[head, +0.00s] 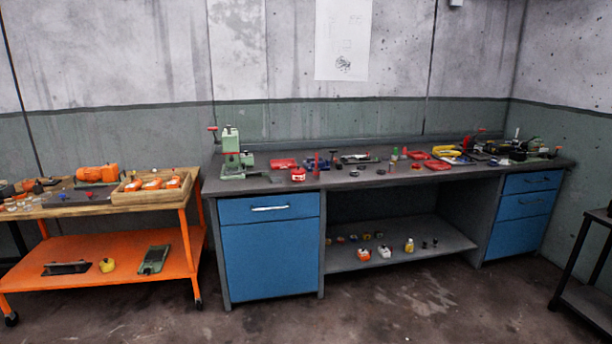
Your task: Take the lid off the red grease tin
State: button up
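A small red tin-like container (298,176) with a pale label stands near the front edge of the grey workbench (350,179), left of its middle. It looks like the red grease tin, but it is too small to read. I cannot clearly tell its lid from its body. My gripper is not in view.
A green press (233,158) stands at the bench's left end. A red tray (284,163) and an upright red object (316,165) are close to the tin. Cluttered tools fill the right end. An orange cart (110,255) stands left. The floor in front is clear.

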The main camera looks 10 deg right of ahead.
aim_at(298, 170)
jog(key=i+j+u, duration=0.1)
jog(key=i, duration=4)
